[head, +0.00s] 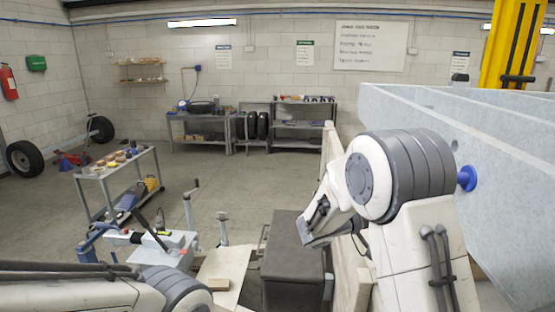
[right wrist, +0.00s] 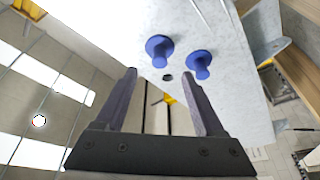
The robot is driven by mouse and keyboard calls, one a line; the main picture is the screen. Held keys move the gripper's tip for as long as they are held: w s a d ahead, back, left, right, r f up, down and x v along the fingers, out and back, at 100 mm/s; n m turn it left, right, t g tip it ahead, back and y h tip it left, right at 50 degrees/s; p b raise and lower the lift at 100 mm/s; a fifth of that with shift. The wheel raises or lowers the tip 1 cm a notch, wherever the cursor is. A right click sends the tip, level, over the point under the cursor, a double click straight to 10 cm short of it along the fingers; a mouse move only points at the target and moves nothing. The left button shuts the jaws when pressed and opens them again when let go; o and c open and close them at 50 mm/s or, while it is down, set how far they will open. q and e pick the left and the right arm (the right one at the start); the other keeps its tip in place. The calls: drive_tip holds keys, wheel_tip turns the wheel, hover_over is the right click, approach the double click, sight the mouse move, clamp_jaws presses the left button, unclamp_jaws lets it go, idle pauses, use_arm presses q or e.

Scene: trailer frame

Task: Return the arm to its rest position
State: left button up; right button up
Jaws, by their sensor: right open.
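My right gripper (right wrist: 160,75) is open and empty in the right wrist view. Its two dark fingers stand apart in front of a galvanized metal beam. Two blue plugs, a left one (right wrist: 159,50) and a right one (right wrist: 200,63), stick out of the beam, with a small dark hole between and below them. The fingers appear clear of both plugs. In the head view my right arm is bent in front of the trailer frame (head: 510,190), and one blue plug (head: 467,178) shows beside its big joint. I cannot make out the right fingers there.
A dark box (head: 292,262) stands low beside wooden boards, close to my right arm. A tool cart (head: 118,178) stands at left, with loose wheels beyond it. Shelves (head: 303,125) line the back wall. A yellow post (head: 510,45) rises behind the frame. The middle floor is open.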

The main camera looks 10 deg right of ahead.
drive_tip(key=s+a+f+n+y, duration=0.6)
drive_tip(key=s+a+f+y, duration=0.2)
drive_tip(key=s+a, duration=0.2)
drive_tip(key=s+a+f+n+g+y, duration=0.1)
drive_tip(key=s+a+f+n+y, duration=0.5)
drive_tip(key=s+a+f+y, duration=0.2)
drive_tip(key=s+a, duration=0.2)
drive_tip(key=a, duration=0.2)
drive_tip(key=shift+s+a+f+b, duration=0.15)
drive_tip(key=shift+a+f+b, duration=0.1)
drive_tip(key=shift+b, duration=0.15)
drive_tip(key=s+a+n+y, duration=0.1)
drive_tip(key=a+y, duration=0.1)
drive_tip(key=a, duration=0.1)
drive_tip(key=s+a+n+y, duration=0.1)
drive_tip(key=s+a, duration=0.1)
drive_tip(key=a, duration=0.1)
drive_tip(key=s+a+n+y, duration=0.1)
drive_tip(key=s+a+y, duration=0.1)
drive_tip(key=a, duration=0.1)
drive_tip(key=shift+s+a+f+n+y, duration=0.1)
drive_tip(key=shift+s+f+n+y, duration=0.1)
drive_tip(key=shift+f+n+y, duration=0.15)
drive_tip(key=shift+c, duration=0.3)
